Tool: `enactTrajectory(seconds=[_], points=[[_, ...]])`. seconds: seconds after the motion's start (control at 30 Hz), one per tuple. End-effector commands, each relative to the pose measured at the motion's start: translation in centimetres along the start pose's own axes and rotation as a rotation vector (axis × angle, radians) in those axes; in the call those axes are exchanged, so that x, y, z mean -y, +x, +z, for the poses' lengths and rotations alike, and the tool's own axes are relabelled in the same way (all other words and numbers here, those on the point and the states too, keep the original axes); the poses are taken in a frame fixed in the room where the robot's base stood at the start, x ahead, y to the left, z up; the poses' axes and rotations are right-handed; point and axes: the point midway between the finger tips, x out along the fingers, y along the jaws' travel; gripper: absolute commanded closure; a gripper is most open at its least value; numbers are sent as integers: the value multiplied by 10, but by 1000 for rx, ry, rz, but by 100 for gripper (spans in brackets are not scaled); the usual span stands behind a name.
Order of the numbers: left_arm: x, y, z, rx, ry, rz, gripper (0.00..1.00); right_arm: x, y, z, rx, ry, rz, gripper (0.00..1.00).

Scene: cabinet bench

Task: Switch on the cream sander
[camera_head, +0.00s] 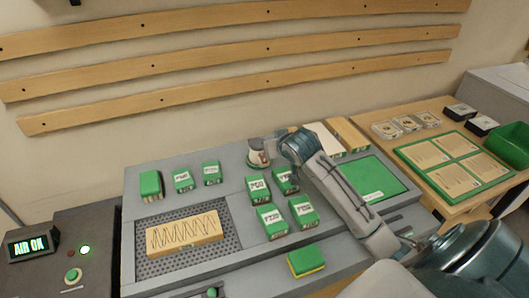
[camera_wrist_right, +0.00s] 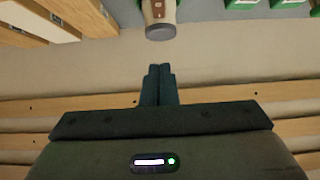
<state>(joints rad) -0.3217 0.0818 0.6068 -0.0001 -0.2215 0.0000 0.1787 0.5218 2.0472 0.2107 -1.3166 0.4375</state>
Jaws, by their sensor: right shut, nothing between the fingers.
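The cream sander (camera_head: 258,155) stands at the back of the grey bench, partly hidden by my right arm. In the right wrist view the sander (camera_wrist_right: 160,18) is cut off by the top edge and shows a cream body, a brown panel with a small light mark, and a dark grey round end. My right gripper (camera_wrist_right: 159,68) is shut and empty. Its fingertips point toward the sander, with a visible gap between them in that view. In the head view my right wrist is right beside the sander; its fingertips are hard to make out. My left gripper is not in view.
Several green-and-white labelled boxes (camera_head: 271,218) stand around the sander's front. A wooden block (camera_head: 184,234) lies on a perforated panel at left. A green mat (camera_head: 366,180) lies at right. Wooden slats line the wall.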

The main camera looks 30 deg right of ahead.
Motion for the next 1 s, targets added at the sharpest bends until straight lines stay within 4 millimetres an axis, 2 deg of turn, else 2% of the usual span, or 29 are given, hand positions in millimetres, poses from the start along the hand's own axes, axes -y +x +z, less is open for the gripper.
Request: enactTrajectory(seconds=[0.07, 0.17, 0.3, 0.37, 0.6, 0.8, 1.0], points=[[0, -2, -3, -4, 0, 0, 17, 0, 5, -1, 1, 2, -1, 100], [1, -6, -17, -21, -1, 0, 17, 0, 18, -2, 2, 4, 0, 100], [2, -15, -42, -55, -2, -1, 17, 1, 44, -2, 4, 4, 0, 100], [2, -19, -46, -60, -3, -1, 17, 0, 56, -2, 4, 3, 0, 100], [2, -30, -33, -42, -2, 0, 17, 1, 99, -2, 3, 2, -1, 100], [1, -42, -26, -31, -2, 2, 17, 0, 118, 21, 4, 0, 0, 100], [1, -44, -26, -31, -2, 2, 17, 0, 126, 28, 0, 0, 0, 100]])
